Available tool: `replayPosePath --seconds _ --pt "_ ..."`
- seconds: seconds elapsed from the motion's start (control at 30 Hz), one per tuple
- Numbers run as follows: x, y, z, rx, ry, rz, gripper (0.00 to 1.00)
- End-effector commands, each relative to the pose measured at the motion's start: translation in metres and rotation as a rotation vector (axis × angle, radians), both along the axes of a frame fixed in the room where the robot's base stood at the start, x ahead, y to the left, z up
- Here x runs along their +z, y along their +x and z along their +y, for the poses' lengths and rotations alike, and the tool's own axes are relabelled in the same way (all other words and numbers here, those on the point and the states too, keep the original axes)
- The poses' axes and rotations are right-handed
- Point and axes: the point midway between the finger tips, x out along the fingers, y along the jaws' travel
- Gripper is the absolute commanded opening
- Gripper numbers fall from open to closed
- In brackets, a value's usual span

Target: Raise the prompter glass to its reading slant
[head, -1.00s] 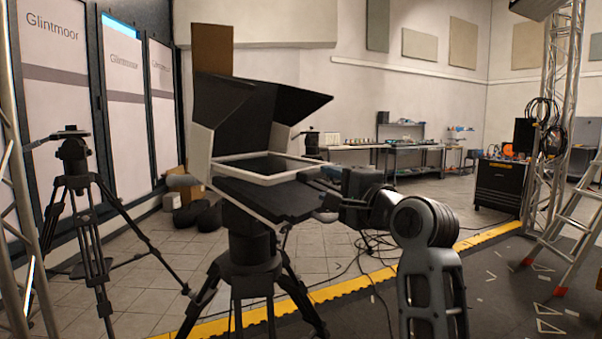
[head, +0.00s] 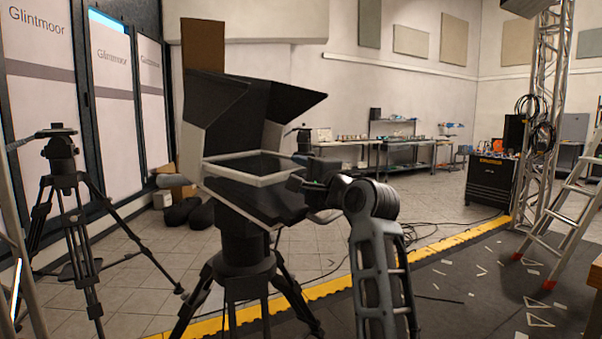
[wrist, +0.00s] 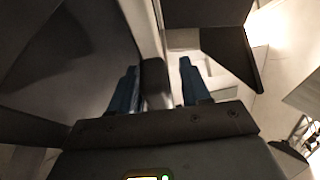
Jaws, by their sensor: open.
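The prompter glass (head: 250,166) is a dark pane in a pale frame, lying nearly flat under the black hood (head: 222,100) on a tripod in the head view. My gripper (head: 298,184) is at the right side of the frame, partly hidden by my own arm. In the wrist view, its two blue fingers stand apart on either side of a small dark block (wrist: 155,78) at the pale frame edge (wrist: 150,28). I see a gap on the block's right side; contact on its left is unclear.
A second tripod (head: 65,185) stands at the left. A yellow floor strip (head: 330,287) runs past the prompter tripod (head: 240,270). A ladder (head: 565,215) and truss stand at the right. Cables lie on the floor behind my arm.

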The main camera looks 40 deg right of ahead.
Motion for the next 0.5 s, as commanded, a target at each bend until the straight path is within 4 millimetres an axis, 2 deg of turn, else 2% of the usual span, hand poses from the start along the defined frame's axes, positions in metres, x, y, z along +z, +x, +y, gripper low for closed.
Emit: replayPosePath --seconds 0.17,0.5 --pt "-0.0001 -0.0001 0.0001 0.0 0.0 0.0 0.45" --pt "-0.0004 -0.0001 0.0002 0.0 0.0 0.001 0.12"
